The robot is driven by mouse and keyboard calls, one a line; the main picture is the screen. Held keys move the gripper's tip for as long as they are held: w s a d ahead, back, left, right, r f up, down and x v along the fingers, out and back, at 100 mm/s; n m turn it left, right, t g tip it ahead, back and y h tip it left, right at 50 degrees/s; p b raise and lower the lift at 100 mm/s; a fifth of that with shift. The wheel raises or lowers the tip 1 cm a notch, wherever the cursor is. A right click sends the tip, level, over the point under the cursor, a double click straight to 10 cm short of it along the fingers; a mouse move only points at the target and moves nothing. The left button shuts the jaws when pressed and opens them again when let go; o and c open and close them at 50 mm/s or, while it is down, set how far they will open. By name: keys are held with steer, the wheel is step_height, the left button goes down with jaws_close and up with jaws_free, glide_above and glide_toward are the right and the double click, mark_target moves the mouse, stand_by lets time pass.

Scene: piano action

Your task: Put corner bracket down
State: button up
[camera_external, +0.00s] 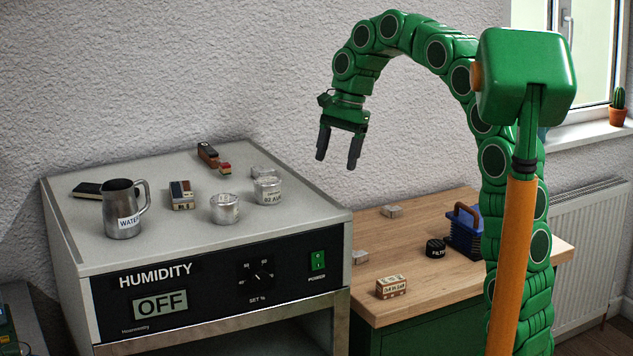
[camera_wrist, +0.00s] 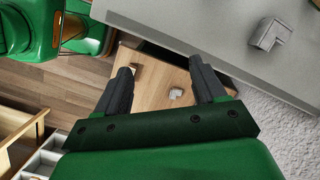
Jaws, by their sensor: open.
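My gripper (camera_external: 337,162) is open and empty, raised high above the gap between the grey cabinet and the wooden bench. In the wrist view its two dark fingers (camera_wrist: 160,70) are spread, with nothing between them. A grey L-shaped corner bracket (camera_wrist: 269,35) lies on the cabinet top in the wrist view. In the external view a grey piece (camera_external: 263,173) lies there, partly hidden behind a tin. Small grey pieces lie on the bench, one toward the back (camera_external: 391,211) and one at its left edge (camera_external: 360,257). A grey piece on the bench (camera_wrist: 175,94) also shows far below my fingers.
The cabinet top (camera_external: 150,245) holds a metal water jug (camera_external: 123,210), two tins (camera_external: 225,208), and small blocks (camera_external: 181,195). The bench (camera_external: 425,285) holds a labelled box (camera_external: 391,287), a black filter puck (camera_external: 435,248) and a blue handled item (camera_external: 465,232). Its middle is clear.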

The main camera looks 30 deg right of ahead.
steer(key=s+d+f+n+h, duration=0.1)
steer(key=s+d+f+n, duration=0.2)
steer(key=s, duration=0.8)
steer(key=s+d+f+n+h, duration=0.1)
steer(key=s+d+f+n, duration=0.3)
steer(key=s, duration=0.8)
steer(key=s+d+f+n+g+h, duration=0.1)
steer(key=s+d+f+n, duration=0.3)
steer(key=s, duration=0.7)
step_height(320, 180, down, 4)
steer(key=shift+s+d+f, duration=0.25)
steer(key=shift+s+d, duration=0.15)
steer(key=shift+d, duration=0.75)
steer(key=shift+o, duration=0.5)
